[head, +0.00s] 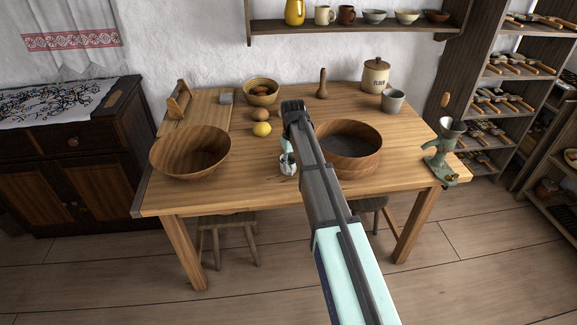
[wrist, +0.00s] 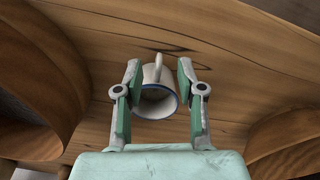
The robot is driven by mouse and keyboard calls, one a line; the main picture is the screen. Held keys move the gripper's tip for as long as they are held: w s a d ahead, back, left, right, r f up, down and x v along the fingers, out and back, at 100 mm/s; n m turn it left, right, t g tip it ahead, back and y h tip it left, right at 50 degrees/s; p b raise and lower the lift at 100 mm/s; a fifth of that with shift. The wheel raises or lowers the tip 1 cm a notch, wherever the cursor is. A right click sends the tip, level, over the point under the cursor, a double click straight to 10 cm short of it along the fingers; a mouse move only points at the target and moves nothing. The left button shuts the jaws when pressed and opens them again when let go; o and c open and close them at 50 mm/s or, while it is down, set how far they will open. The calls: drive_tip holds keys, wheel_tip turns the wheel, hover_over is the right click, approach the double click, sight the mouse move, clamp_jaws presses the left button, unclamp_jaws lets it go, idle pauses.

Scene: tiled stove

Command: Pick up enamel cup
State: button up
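The enamel cup (wrist: 157,101) is white with a dark blue rim. In the wrist view its mouth faces the camera and its handle points to the top of the picture. My gripper (wrist: 160,80) has its two green-padded fingers apart, one on each side of the cup. The fingers look open; whether the pads touch the cup cannot be told. In the head view the cup (head: 286,168) shows as a small pale shape near the table's front middle, left of my arm. My gripper (head: 286,150) is over it, mostly hidden by my wrist.
On the wooden table (head: 250,190), a large wooden bowl (head: 190,150) stands left and a round wooden sieve (head: 349,150) right, close to my arm. A lemon (head: 262,129), flour canister (head: 375,76), grey mug (head: 392,101) and green grinder (head: 441,153) stand farther off.

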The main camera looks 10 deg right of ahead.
sight(292, 173)
drive_tip(key=shift+w+f+p, duration=0.15)
drive_tip(key=shift+f+p, duration=0.55)
drive_tip(key=shift+f, duration=1.95)
clamp_jaws()
